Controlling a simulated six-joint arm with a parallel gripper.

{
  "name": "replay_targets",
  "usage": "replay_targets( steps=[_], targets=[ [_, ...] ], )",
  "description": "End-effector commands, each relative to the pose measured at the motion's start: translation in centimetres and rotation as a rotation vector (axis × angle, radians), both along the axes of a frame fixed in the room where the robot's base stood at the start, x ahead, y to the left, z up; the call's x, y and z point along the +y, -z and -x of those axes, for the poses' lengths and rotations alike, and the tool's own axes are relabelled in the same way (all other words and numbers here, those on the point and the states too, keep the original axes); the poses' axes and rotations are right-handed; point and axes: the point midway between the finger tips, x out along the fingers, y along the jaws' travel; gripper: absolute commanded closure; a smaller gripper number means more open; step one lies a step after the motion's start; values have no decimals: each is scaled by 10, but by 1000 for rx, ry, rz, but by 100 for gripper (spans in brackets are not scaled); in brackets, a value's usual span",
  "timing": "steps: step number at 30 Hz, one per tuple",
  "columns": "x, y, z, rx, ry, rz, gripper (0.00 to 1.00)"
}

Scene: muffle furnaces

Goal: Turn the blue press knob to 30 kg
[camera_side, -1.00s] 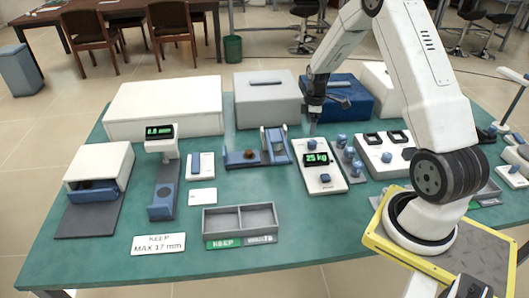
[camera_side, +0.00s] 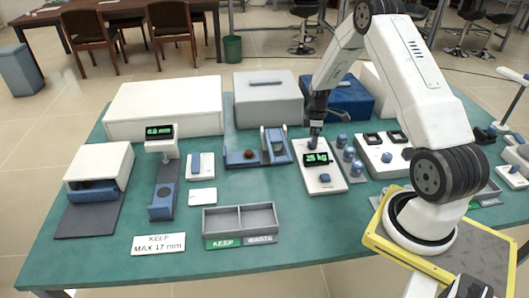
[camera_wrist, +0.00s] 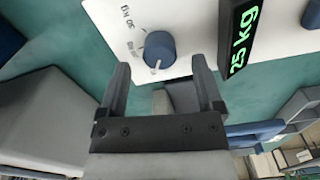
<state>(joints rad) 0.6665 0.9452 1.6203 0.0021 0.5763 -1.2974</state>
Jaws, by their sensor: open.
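The white press panel (camera_side: 328,184) carries a dark display (camera_side: 316,158) with green digits reading 25 kg. The display also shows at the right of the wrist view (camera_wrist: 240,35). The blue knob (camera_wrist: 159,49) sits on the panel beside the display, its white pointer mark toward the bottom of the wrist view. Printed marks beside it include one that looks like 30 KG; another is too blurred to read. My gripper (camera_wrist: 160,66) is open, with its fingers on either side of the knob's line and no clear contact. In the side view my gripper (camera_side: 315,137) hides most of this knob.
A second blue knob (camera_side: 325,178) is at the panel's near end. Blue cylinders (camera_side: 350,160) stand close to its right. A blue-and-grey fixture (camera_side: 262,152) lies to the left. A blue box (camera_side: 350,97) and grey box (camera_side: 268,98) stand behind.

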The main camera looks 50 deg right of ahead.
Motion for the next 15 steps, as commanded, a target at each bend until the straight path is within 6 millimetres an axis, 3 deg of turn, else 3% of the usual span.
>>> replay_targets(
  steps=[6,15],
  targets=[
    [0,19,0,-1,0,-1,15],
    [0,26,0,-1,0,0,15]
  ],
)
